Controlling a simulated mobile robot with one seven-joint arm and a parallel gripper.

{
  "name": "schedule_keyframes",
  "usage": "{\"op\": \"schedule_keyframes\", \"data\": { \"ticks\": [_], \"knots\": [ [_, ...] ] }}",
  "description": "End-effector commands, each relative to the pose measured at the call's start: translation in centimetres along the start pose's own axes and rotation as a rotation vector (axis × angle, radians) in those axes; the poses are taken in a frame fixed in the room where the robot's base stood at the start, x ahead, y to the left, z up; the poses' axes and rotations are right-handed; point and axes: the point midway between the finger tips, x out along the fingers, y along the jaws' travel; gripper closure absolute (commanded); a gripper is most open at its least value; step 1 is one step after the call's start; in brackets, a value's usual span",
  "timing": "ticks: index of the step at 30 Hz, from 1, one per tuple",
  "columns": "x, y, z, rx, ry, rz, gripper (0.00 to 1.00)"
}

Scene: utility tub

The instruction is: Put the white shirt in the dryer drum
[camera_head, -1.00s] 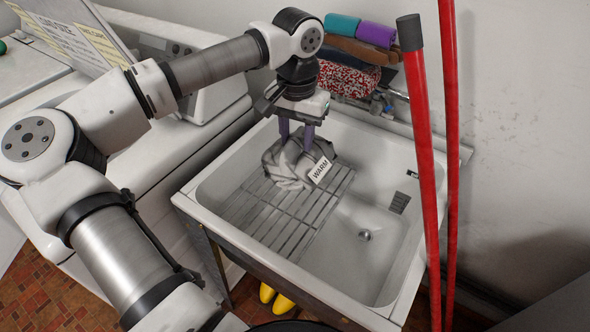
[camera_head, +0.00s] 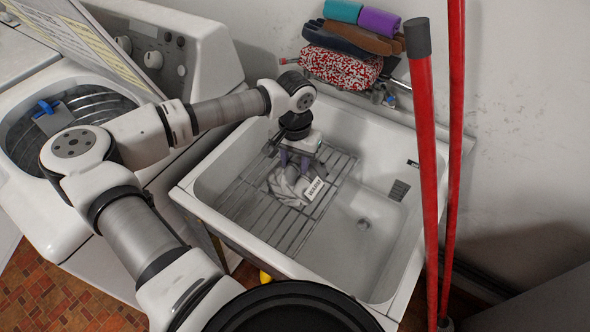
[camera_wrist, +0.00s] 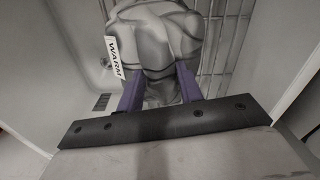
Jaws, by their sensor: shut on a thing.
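The white shirt (camera_head: 284,183), a bunched grey-white cloth with a "WARM" label (camera_head: 314,188), is inside the white utility tub (camera_head: 205,187), over its wire rack (camera_head: 258,217). My gripper (camera_head: 294,165) points down and is shut on the shirt. In the wrist view the shirt (camera_wrist: 165,40) bulges between and beyond the two purple fingers of my gripper (camera_wrist: 160,92). I cannot tell whether its underside touches the rack. A metal drum (camera_head: 100,101) shows in the open-topped white machine at left, partly hidden by my arm. I cannot tell whether this is the dryer.
Red poles (camera_head: 425,150) stand upright at the tub's right. A faucet (camera_head: 388,93) and folded cloths (camera_head: 340,66) are behind the tub. A blue-handled item (camera_head: 47,108) is at the drum's opening. The tub's right basin, with its drain (camera_head: 364,223), is clear.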

Motion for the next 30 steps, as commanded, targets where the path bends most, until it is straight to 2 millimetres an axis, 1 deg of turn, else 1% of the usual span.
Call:
{"op": "schedule_keyframes", "data": {
  "ticks": [5, 10, 13, 26, 27, 30],
  "knots": [
    [1.4, 0.0, -0.1, -0.001, 0.000, 0.002, 1.00],
    [3.9, 0.1, -0.1, -0.001, -0.001, 0.003, 1.00],
    [4.9, 0.0, -0.1, 0.000, 0.000, 0.001, 1.00],
    [5.7, 0.0, -0.1, 0.000, 0.001, -0.001, 1.00],
    [5.6, 0.0, -0.1, 0.000, 0.001, -0.001, 0.61],
    [5.5, 0.0, 0.0, 0.000, 0.000, -0.001, 0.48]
  ]
}}
